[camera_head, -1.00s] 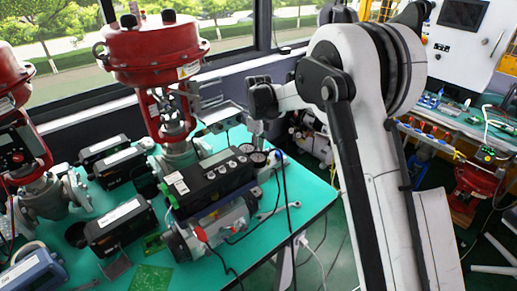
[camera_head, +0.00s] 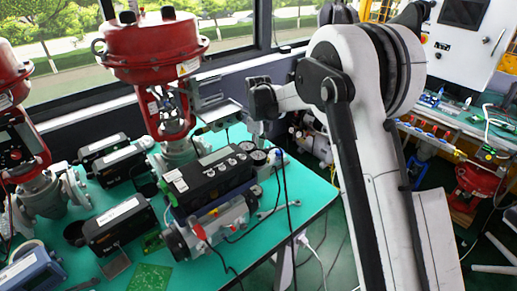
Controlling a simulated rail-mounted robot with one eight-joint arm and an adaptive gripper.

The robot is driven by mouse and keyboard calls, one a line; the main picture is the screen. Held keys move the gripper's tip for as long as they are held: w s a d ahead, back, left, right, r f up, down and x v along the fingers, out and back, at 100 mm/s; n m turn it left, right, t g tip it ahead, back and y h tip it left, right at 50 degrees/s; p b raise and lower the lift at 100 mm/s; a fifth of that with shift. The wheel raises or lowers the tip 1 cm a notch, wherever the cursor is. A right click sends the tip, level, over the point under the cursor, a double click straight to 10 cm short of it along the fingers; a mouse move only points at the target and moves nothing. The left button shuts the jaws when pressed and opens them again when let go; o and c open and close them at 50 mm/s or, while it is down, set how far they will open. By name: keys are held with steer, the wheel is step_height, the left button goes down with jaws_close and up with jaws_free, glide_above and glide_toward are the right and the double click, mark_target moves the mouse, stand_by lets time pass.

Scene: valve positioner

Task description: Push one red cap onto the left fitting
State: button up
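The black positioner (camera_head: 212,178) sits on the teal table below the large red valve actuator (camera_head: 152,47). Round gauges (camera_head: 259,157) show at its right end. I cannot make out the left fitting clearly. A small red part (camera_head: 199,232) shows at the lower left front of the positioner; I cannot tell whether it is a red cap. My gripper (camera_head: 257,132) hangs above and behind the positioner's right end, beside the grey bracket. Its fingers are small and dark, so I cannot see whether they are open or hold anything.
More black devices (camera_head: 118,226) and a second red valve (camera_head: 24,140) stand to the left. A green circuit board (camera_head: 149,278) and a wrench (camera_head: 279,205) lie on the teal table (camera_head: 312,190). Cables hang over its front right edge. A side bench (camera_head: 455,127) stands at right.

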steer(key=o, duration=0.7)
steer(key=shift+o, duration=0.2)
step_height(320, 180, up, 12)
steer(key=f, duration=0.1)
steer(key=s+d+r+n+t, duration=0.2)
steer(key=s+d+r+n, duration=0.3)
steer(key=s+d+r, duration=0.3)
steer(key=s+d+r+n+t, duration=0.1)
steer(key=s+d+r+n, duration=0.2)
steer(key=s, duration=0.3)
steer(key=s+d+r+n+t, duration=0.1)
steer(key=s+d+r+n, duration=0.15)
steer(key=s, duration=0.25)
steer(key=s+d+f+n+t, duration=0.1)
steer(key=s+d+f+n, duration=0.1)
steer(key=s+n, duration=0.2)
steer(key=s+d+f+n+t, duration=0.1)
steer(key=s+d+f+n, duration=0.1)
steer(key=s, duration=0.8)
steer(key=s+d+f+n+t, duration=0.1)
steer(key=s+d+f+n, duration=0.2)
steer(key=s+n, duration=0.3)
steer(key=shift+s+d, duration=0.65)
steer(key=shift+d, duration=0.1)
